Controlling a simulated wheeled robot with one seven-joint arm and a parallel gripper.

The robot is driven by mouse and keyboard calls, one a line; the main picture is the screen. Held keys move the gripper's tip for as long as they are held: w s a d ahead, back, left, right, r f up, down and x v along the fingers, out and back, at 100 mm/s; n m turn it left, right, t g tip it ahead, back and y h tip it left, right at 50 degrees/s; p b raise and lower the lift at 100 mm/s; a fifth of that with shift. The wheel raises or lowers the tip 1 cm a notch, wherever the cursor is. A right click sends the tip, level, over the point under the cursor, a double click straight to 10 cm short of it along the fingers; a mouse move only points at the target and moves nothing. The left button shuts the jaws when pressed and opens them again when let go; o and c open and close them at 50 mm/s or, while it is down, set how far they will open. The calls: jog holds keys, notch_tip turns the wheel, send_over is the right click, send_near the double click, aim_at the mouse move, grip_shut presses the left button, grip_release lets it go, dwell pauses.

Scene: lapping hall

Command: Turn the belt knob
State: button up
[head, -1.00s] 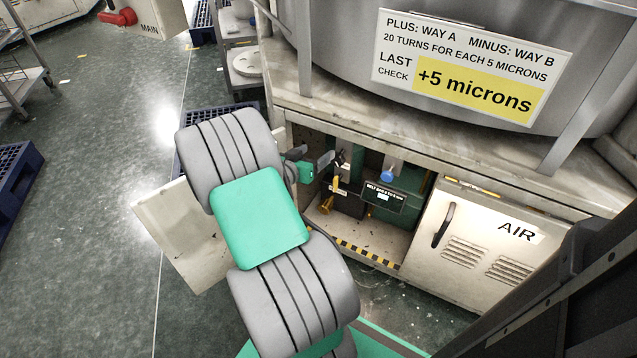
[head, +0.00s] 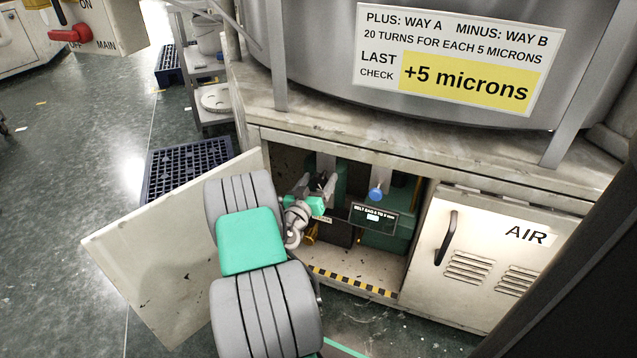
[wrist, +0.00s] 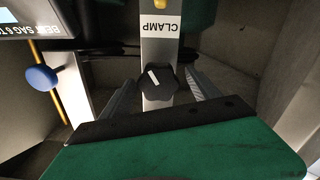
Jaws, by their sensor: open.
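A blue knob (head: 376,194) sits on a pale upright inside the open cabinet bay, just above the belt sag sign (head: 373,217). In the upside-down wrist view the blue knob (wrist: 41,78) is at the left, outside my jaws. A black knob with a white mark (wrist: 160,84) is on a pale post labelled CLAMP (wrist: 161,25). My gripper (head: 316,186) is inside the bay, left of the blue knob. In the wrist view my gripper (wrist: 164,86) is open, with one finger on each side of the black knob. Contact cannot be told.
An open cabinet door (head: 170,250) stands left of my arm. The closed AIR door (head: 490,255) is right of the bay. A worktop edge (head: 400,155) runs above it. A striped strip (head: 352,281) marks the bay floor's front edge.

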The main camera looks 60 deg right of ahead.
jog(key=c, duration=1.4)
jog(key=shift+o, duration=0.2)
jog(key=shift+n, duration=0.3)
jog(key=n, duration=0.3)
jog(key=shift+n+p, duration=0.4)
jog(key=n+p, duration=0.1)
jog(key=n, duration=0.3)
jog(key=shift+w+n, duration=0.1)
jog(key=shift+n, duration=0.2)
jog(key=n+p, duration=0.2)
jog(key=n, duration=0.2)
jog(key=shift+f, duration=0.15)
jog(key=shift+f+n+p, duration=0.15)
jog(key=shift+n+p, duration=0.5)
jog(key=shift+n, duration=1.75)
